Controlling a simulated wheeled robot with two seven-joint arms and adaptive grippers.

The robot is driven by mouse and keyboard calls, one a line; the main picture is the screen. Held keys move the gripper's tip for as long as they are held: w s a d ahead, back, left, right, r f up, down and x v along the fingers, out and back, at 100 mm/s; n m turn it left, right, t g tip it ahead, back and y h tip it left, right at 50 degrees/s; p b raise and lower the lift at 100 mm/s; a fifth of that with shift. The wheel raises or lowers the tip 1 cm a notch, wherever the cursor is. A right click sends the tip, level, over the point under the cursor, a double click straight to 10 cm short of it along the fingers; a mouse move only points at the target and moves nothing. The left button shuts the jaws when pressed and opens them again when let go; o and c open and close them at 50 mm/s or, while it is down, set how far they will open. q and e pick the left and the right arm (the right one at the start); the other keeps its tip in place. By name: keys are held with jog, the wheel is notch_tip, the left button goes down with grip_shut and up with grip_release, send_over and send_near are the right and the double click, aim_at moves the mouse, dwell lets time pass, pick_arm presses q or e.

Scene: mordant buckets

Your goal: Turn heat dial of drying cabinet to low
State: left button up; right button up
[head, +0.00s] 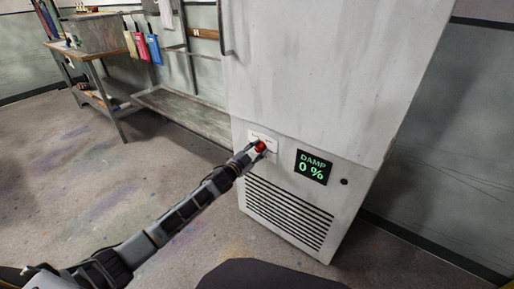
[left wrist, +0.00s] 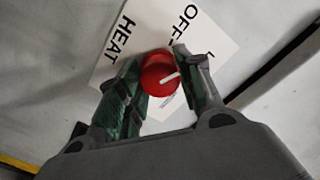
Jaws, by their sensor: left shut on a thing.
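The drying cabinet (head: 310,75) is a tall pale grey cabinet at the centre right of the head view. Its heat dial (head: 261,146) is a small red knob on a white label plate (head: 257,136) low on the front. In the left wrist view the red dial (left wrist: 159,73) shows a white pointer line, and the plate (left wrist: 141,28) reads "HEAT" and "OFF"; the other lettering is cut off or hidden. My left gripper (head: 260,150) is at the dial, its two fingers (left wrist: 160,85) shut on either side of it. My right gripper is not in view.
A black display (head: 313,167) on the cabinet reads "DAMP 0 %". Vent slots (head: 287,212) lie below the dial. A workbench (head: 95,48) and a low grey shelf (head: 187,112) stand to the left. The floor (head: 60,170) at left is clear.

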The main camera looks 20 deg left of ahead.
pick_arm(q)
jog(key=m+p, duration=0.1)
jog(key=m, duration=0.1)
jog(key=shift+m, duration=2.1)
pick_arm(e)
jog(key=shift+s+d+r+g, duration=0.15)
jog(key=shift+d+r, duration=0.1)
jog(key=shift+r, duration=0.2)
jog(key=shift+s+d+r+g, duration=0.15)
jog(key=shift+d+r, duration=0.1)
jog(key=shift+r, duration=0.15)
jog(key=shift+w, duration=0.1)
pick_arm(q)
jog(key=o, duration=1)
jog(key=shift+o, duration=0.2)
